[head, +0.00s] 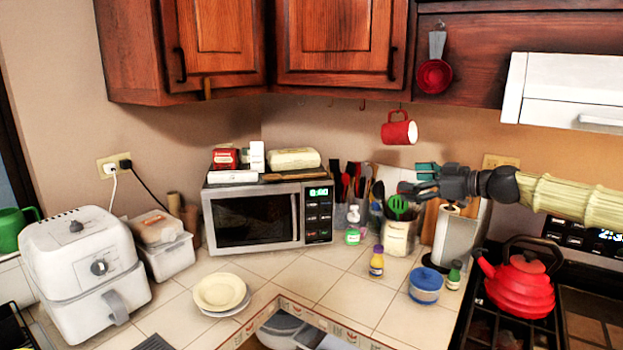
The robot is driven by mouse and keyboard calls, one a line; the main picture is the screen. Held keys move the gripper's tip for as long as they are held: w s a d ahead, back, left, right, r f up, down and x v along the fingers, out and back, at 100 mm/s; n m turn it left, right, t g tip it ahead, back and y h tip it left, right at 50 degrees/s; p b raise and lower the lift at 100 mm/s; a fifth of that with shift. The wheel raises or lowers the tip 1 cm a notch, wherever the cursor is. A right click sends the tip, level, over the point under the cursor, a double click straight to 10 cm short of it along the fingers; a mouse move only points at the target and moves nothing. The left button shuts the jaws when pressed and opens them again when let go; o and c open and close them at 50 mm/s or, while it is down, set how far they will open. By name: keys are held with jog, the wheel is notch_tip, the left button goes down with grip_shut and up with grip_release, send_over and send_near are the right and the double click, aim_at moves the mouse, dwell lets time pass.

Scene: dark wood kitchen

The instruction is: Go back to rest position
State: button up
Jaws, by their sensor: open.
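My gripper (422,180) is in the head view, right of the middle, at the end of my arm that reaches in from the right edge. It points left and hangs in the air in front of the utensils and the paper roll. Its jaws are open and nothing shows between them. My arm passes above the red kettle (522,285) and the stove.
A red mug (399,129) hangs just above and left of my gripper. Below are a utensil holder (399,238), a yellow bottle (376,262) and a blue container (425,286). A microwave (268,217) stands left. The white range hood (565,92) is above my arm.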

jog(key=a+f+m+g, duration=0.1)
jog(key=a+f+g, duration=0.1)
jog(key=a+f, duration=0.85)
jog(key=s+a+f+m+g+h, duration=0.15)
jog(key=s+a+f, duration=0.35)
jog(key=f, duration=0.6)
jog(key=s+a+f+m+g+h, duration=0.1)
jog(key=s+a+f+m, duration=0.1)
jog(key=s+f, duration=0.7)
jog(key=s+a+f+m+g+h, duration=0.15)
jog(key=s+a+f, duration=0.25)
jog(key=f, duration=0.8)
jog(key=s+d+f+m+g+h+b, duration=0.1)
jog(key=s+d+f+m+h, duration=0.1)
jog(key=s+f, duration=0.8)
jog(key=s+d+f+m+g+h, duration=0.25)
jog(key=s+f, duration=0.45)
jog(key=s, duration=0.5)
jog(key=s+d+f+m+h, duration=0.1)
jog(key=s+d, duration=0.5)
jog(key=s, duration=0.2)
jog(key=s+d+f+m+h, duration=0.1)
jog(key=s+d+f+h, duration=0.1)
jog(key=s+d, duration=0.5)
jog(key=shift+s+f+b, duration=0.2)
jog(key=shift+s+b, duration=0.1)
jog(key=shift+s, duration=0.85)
jog(key=shift+g+h, duration=0.25)
